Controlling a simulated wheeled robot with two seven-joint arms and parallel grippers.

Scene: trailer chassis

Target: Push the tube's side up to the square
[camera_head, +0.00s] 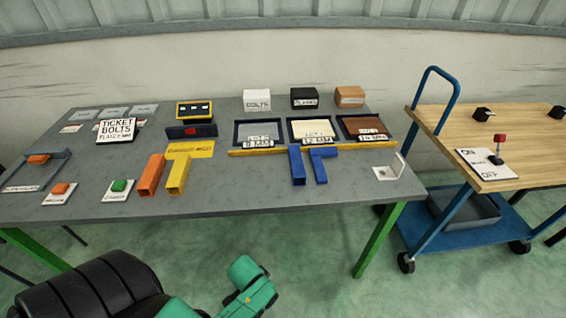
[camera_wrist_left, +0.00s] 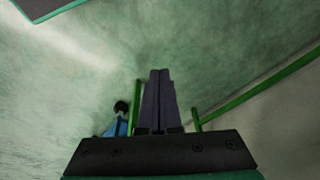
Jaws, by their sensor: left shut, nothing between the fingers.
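Several short square tubes lie on the grey table. An orange tube (camera_head: 151,175) and a yellow tube (camera_head: 178,175) lie side by side left of centre. Two blue pieces lie at centre right: a longer blue tube (camera_head: 297,166) and a blue piece (camera_head: 319,166) beside it. My right gripper is out of view.
The grey table (camera_head: 240,196) also carries trays (camera_head: 258,134), boxes (camera_head: 349,97), sign cards and buttons (camera_head: 119,187). A yellow strip (camera_head: 350,146) runs behind the blue pieces. A blue cart (camera_head: 440,205) with a wooden top stands at right. Bare table lies between the blue pieces and the white piece.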

